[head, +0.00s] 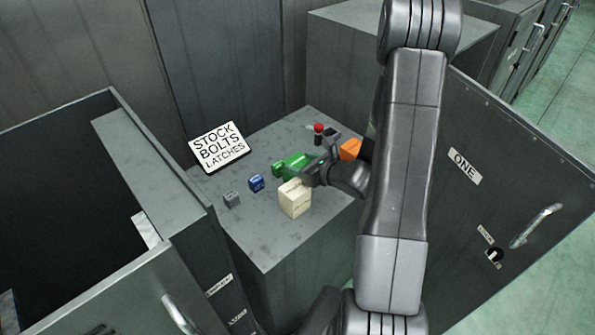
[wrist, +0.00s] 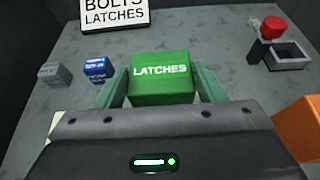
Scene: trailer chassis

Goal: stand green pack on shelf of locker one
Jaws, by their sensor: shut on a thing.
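The green pack (wrist: 161,78), marked LATCHES, is between the two fingers of my gripper (wrist: 160,88) in the wrist view. The fingers press on its left and right sides. In the head view the green pack (head: 293,165) is at the middle of the grey stock surface, partly covered by my gripper (head: 296,170). I cannot tell whether it touches the surface. The door of locker one (head: 490,180), labelled ONE, stands at the right with a handle. The inside and shelf of locker one are not clearly seen.
A cream box (head: 295,199), blue box (head: 256,183) and small grey box (head: 232,199) stand near the pack. An orange block (head: 350,149) and a red-topped item (head: 319,134) are behind. A STOCK BOLTS LATCHES sign (head: 219,147) stands at the back. An open locker (head: 165,190) is at left.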

